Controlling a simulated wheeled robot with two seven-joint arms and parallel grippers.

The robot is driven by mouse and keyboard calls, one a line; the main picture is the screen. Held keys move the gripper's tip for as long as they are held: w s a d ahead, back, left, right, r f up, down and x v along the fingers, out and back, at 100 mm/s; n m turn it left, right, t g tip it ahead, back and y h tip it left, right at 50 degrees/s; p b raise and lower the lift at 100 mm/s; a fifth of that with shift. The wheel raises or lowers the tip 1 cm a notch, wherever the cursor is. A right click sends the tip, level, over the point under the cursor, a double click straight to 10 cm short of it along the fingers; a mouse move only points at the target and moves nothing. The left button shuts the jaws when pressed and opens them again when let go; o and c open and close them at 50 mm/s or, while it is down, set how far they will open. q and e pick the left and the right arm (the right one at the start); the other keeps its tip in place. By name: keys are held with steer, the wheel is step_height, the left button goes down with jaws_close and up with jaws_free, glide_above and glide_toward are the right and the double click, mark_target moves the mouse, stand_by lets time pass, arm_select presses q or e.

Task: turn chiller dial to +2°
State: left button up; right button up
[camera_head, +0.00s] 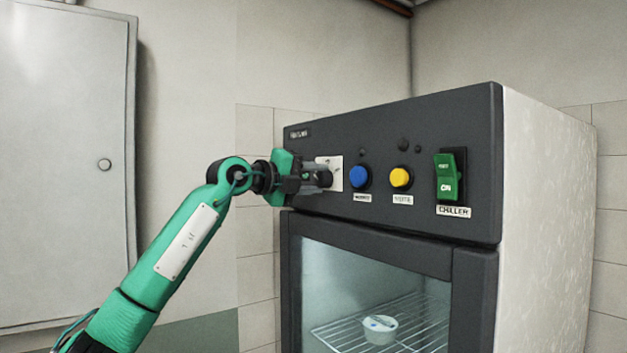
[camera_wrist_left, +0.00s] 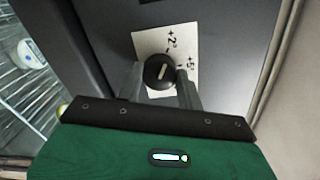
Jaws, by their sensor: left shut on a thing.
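The chiller dial (camera_wrist_left: 160,72) is a round black knob with a short pale line on its face. It sits on a white card (camera_wrist_left: 178,42) printed with "+2°" and "+5°" marks. In the left wrist view the pale line is tilted, its upper end leaning right, roughly between the two marks. My left gripper (camera_wrist_left: 159,84) has one finger on each side of the dial and is shut on it. In the head view my left gripper (camera_head: 318,180) covers most of the dial, and part of the card (camera_head: 336,174) shows behind. My right gripper is not in view.
Right of the dial on the dark chiller panel (camera_head: 430,120) are a blue button (camera_head: 359,176), a yellow button (camera_head: 400,178) and a green switch (camera_head: 448,177) reading "ON". Below is a glass door with a white tub (camera_head: 380,329) on a wire shelf. A grey cabinet (camera_head: 60,180) stands left.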

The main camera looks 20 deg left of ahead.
arm_select(q)
steer(key=o, duration=1)
steer(key=shift+s+a+f+b, duration=0.1)
steer(key=shift+s+a+b, duration=0.2)
steer(key=shift+a, duration=0.05)
steer(key=b+v, duration=0.4)
steer(key=v, duration=0.9)
